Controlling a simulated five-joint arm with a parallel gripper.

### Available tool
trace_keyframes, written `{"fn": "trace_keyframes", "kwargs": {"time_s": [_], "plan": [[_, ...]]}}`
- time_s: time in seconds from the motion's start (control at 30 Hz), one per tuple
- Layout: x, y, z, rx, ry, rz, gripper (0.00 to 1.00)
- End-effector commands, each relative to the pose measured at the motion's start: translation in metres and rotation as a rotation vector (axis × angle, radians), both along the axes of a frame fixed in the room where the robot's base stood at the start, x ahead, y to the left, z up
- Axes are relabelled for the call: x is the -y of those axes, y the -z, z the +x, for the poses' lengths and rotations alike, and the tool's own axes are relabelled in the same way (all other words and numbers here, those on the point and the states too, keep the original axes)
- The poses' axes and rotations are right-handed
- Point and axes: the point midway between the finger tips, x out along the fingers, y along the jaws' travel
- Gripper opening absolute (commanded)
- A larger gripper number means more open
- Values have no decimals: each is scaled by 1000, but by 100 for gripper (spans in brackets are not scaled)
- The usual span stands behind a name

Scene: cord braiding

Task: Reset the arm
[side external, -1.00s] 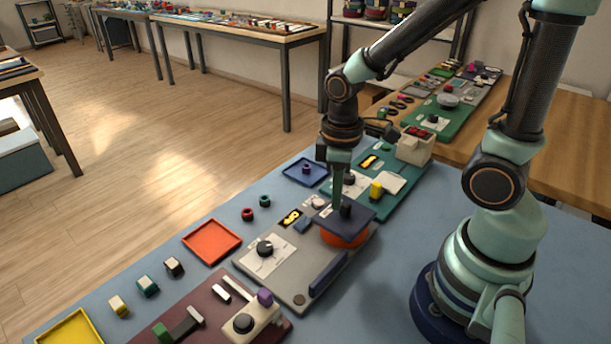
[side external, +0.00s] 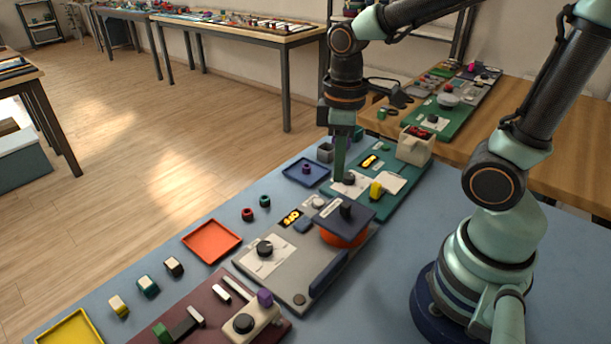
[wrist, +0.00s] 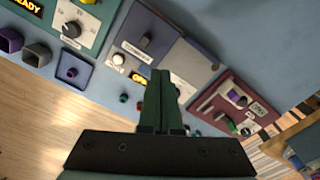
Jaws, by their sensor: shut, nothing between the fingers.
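My gripper (side external: 340,177) is shut and empty, pointing straight down. In the side view it hangs above the workbench and overlaps the near-left part of the teal panel (side external: 408,188); its exact height is hard to tell. The grey panel (side external: 290,290) lies nearer the camera, with a dark blue lid (side external: 362,219) over a red-orange round part (side external: 343,238). The gripper is apart from this lid. In the wrist view the green fingers (wrist: 160,74) are together, with the lid (wrist: 150,38) beyond them.
A maroon panel (side external: 207,313), a red-orange tray (side external: 212,256), a yellow tray (side external: 70,332) and a blue tray (side external: 291,173) lie on the blue bench top. Small coloured blocks and rings sit between them.

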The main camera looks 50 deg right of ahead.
Motion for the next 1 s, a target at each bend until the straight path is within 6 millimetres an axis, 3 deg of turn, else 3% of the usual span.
{"fn": "trace_keyframes", "kwargs": {"time_s": [0.5,1.0], "plan": [[11,-67,14,434,457,107,0],[12,-73,14,474,504,128,0]]}}
